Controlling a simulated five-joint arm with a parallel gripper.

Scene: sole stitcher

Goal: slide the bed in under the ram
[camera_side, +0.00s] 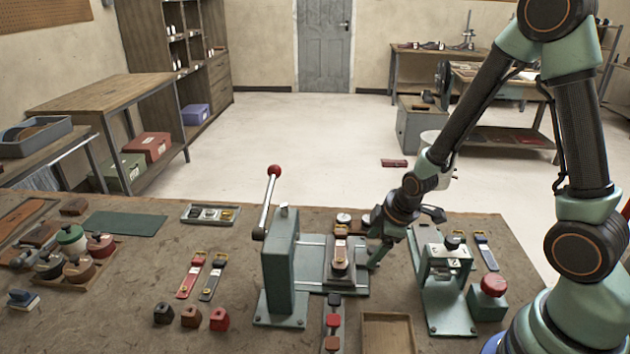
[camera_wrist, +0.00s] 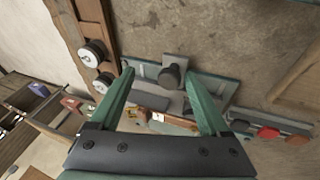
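The press (camera_side: 281,265) is a green column on a base, with a lever ending in a red ball (camera_side: 275,170). I cannot make out the ram separately. The bed (camera_side: 354,287) lies to the right of the column, on pale rails (camera_side: 312,241), with a tan strap piece (camera_side: 340,250) on it. In the wrist view the bed (camera_wrist: 219,91) carries a dark round knob (camera_wrist: 170,76). My gripper (camera_side: 372,246) is at the bed's right side. In the wrist view its green fingers (camera_wrist: 160,78) are wide apart, one either side of the knob, with no visible contact.
A green device (camera_side: 445,285) and a red-topped block (camera_side: 490,293) stand to the right. A wooden tray (camera_side: 388,334) and a strip of small coloured blocks (camera_side: 333,320) lie in front. Pale discs (camera_wrist: 92,53) sit behind the bed. Two straps (camera_side: 192,276) lie left of the press.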

